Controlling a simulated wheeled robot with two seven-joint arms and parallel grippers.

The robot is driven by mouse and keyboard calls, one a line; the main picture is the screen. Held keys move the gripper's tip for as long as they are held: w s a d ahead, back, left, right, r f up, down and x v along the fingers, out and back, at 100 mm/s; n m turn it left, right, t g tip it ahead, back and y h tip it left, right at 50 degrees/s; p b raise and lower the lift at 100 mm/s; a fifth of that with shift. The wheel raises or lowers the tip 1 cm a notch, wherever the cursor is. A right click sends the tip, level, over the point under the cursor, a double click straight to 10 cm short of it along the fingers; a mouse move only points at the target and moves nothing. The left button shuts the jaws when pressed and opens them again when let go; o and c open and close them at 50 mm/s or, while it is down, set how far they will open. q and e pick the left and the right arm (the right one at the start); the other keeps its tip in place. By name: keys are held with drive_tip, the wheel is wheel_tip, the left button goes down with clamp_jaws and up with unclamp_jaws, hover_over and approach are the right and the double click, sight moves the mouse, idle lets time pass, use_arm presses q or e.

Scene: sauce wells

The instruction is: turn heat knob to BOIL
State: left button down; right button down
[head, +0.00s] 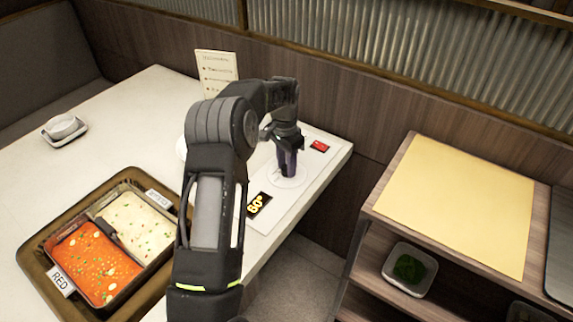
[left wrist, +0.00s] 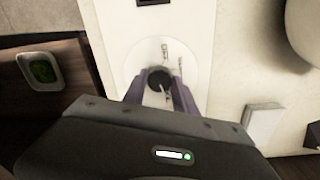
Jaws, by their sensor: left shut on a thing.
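The heat knob (left wrist: 158,80) is dark and round and sits on a pale round dial on a white panel (left wrist: 118,35). My left gripper (head: 288,172) reaches down over the dial in the head view. In the left wrist view its two purple fingers (left wrist: 160,88) are on either side of the knob, shut on it. The knob's pointer and the dial lettering are too small to read. My right gripper is not in view.
A split pot (head: 125,185) with red and white soup, labelled RED on one side, stands on the table at left. A red switch (head: 319,146) is on the panel's far end. A menu card (head: 216,70) stands behind. A shelf cart (head: 405,140) is at right.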

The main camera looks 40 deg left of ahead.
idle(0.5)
use_arm(q)
drive_tip(key=c, duration=1)
unclamp_jaws()
drive_tip(key=shift+r, duration=0.1)
wheel_tip(320, 180, up, 8)
drive_tip(key=shift+w+a+f, duration=0.1)
drive_tip(key=shift+a+f, duration=0.05)
drive_tip(key=shift+f, duration=0.1)
